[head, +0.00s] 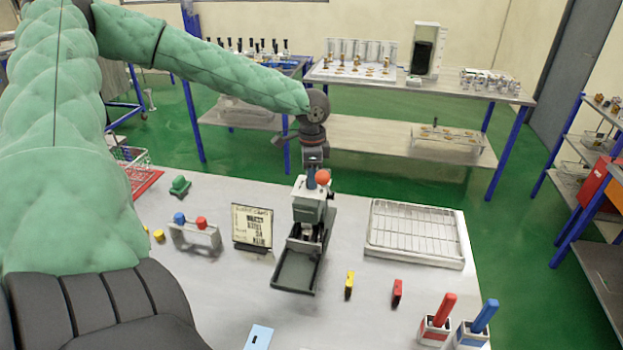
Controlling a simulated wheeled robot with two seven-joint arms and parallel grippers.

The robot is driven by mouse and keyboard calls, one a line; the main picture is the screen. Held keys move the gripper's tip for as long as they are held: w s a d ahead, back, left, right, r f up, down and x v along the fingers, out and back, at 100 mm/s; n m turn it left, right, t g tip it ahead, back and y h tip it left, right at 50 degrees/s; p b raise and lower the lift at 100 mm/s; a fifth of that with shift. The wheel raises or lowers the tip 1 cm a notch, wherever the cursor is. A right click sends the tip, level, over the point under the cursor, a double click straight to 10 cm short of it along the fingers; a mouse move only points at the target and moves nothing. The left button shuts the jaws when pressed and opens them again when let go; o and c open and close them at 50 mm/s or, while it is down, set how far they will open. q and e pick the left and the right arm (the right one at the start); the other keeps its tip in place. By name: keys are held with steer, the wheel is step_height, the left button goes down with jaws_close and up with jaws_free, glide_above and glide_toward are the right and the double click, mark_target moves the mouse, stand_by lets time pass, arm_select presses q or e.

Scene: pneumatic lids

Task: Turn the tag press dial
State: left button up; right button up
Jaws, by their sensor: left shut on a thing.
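The tag press (310,215) stands upright in the middle of the light table, a grey machine with an orange round knob (323,176) near its top and a dark open tray (296,270) at its front. My left gripper (312,172) reaches down onto the top of the press from above and behind. It is shut on the tag press dial, which is mostly hidden between and behind the fingers. A small blue part shows at the fingertips. My right gripper is out of view.
A sign card (252,225) and a small rack with blue and red knobs (195,234) stand left of the press. A wire tray (416,232) lies to the right.

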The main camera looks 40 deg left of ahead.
arm_select(q)
steer(key=n+b, duration=0.2)
steer(key=n, duration=0.4)
steer(key=shift+f, duration=0.1)
steer(key=n+b, duration=0.2)
steer(key=n, duration=0.3)
steer(key=shift+n, duration=0.3)
steer(key=shift+n+b, duration=0.3)
steer(key=shift+n, duration=1.2)
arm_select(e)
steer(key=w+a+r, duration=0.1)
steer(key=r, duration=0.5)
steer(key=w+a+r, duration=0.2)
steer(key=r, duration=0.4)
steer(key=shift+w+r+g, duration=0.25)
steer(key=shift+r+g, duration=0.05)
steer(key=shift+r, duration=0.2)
arm_select(q)
steer(key=shift+a, duration=0.1)
steer(key=o, duration=1)
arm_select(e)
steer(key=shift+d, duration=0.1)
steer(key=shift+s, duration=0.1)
